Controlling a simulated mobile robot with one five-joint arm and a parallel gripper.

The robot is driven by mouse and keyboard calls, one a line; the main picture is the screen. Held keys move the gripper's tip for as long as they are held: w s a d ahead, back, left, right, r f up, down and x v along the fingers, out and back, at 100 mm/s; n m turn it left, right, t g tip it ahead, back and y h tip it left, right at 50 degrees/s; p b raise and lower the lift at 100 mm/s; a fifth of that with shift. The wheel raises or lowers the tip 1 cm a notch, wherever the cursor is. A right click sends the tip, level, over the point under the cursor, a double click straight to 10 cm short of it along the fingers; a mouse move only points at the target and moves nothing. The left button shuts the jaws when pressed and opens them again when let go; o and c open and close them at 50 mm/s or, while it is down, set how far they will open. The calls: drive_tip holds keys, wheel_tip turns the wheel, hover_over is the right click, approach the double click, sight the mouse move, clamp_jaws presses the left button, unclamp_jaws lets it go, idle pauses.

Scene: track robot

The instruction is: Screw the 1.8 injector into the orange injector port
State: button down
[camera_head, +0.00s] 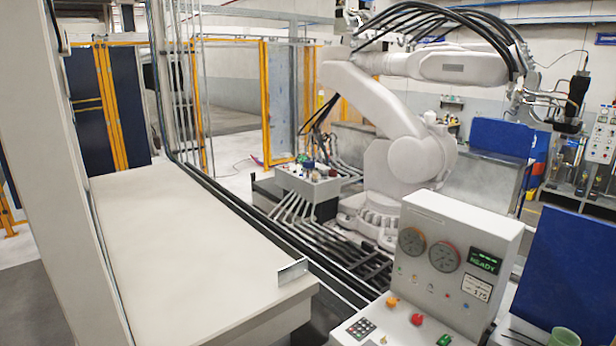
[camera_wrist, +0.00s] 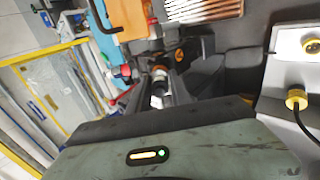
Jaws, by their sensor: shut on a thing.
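In the wrist view, my gripper (camera_wrist: 158,98) is shut on a small dark cylindrical part with a pale metal band (camera_wrist: 160,76), which I take to be the injector. No 1.8 marking can be read on it. A bright orange block (camera_wrist: 128,17) and a small orange ring (camera_wrist: 178,56) show beyond the fingers. I cannot tell whether either is the orange port, or whether the held part touches anything. In the head view, a large white arm reaches right and ends in a dark tool (camera_head: 572,118) beside a shelf.
A grey box with small coloured fittings (camera_head: 313,180) stands at the middle of the head view. A console with gauges (camera_head: 445,260) reads READY. A shelf (camera_head: 585,178) holds several upright items. The long pale table (camera_head: 180,240) is mostly clear. A yellow connector (camera_wrist: 296,100) trails a black cable.

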drive_tip(key=m, duration=0.4)
drive_tip(key=shift+m, duration=0.3)
drive_tip(key=m, duration=0.7)
drive_tip(key=shift+m, duration=0.3)
drive_tip(key=shift+m, duration=1)
drive_tip(key=m, duration=0.9)
drive_tip(key=shift+m, duration=0.5)
